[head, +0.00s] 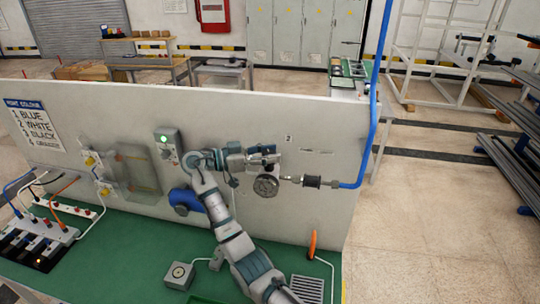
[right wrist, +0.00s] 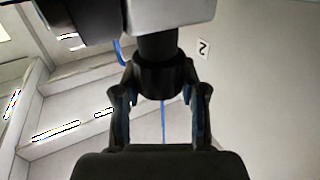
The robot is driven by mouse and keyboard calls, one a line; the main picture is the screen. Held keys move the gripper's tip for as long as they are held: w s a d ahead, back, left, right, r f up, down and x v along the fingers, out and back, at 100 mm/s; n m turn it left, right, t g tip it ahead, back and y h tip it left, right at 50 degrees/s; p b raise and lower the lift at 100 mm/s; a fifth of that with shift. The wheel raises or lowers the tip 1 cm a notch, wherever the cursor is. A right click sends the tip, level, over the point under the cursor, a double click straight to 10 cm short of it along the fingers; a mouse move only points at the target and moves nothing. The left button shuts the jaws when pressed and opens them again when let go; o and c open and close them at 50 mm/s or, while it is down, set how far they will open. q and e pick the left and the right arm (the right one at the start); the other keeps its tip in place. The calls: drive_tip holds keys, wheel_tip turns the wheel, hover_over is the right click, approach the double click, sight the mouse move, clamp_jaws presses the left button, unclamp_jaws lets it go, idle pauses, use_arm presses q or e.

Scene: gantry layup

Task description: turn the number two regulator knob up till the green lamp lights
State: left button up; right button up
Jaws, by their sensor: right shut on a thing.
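The number two regulator (head: 270,168) is on the pale upright panel, with a round gauge (head: 266,186) below it. A small label (head: 288,138) is above it; in the right wrist view the label reads 2 (right wrist: 203,48). My right gripper (head: 250,160) reaches the regulator from the left. In the right wrist view its two fingers (right wrist: 162,92) are shut on a dark round knob (right wrist: 160,80). The green lamp (head: 163,138) on a grey box at the left looks bright green. My left gripper is not in view.
A blue hose (head: 372,130) rises at the panel's right end. A blue fitting (head: 184,200) is on the panel behind my arm. A small box (head: 179,275) and a vent grille (head: 307,288) lie on the green bench top (head: 130,262). Cables and sockets are at left.

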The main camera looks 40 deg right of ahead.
drive_tip(key=shift+f+g, duration=0.15)
drive_tip(key=shift+g, duration=0.15)
drive_tip(key=o, duration=1.2)
drive_tip(key=shift+w, duration=0.15)
drive_tip(key=shift+c, duration=0.2)
drive_tip(key=shift+w+a, duration=0.1)
drive_tip(key=shift+w, duration=0.05)
drive_tip(key=shift+a, duration=0.1)
drive_tip(key=shift+a, duration=0.3)
drive_tip(key=v, duration=1.1)
drive_tip(key=shift+w, duration=0.35)
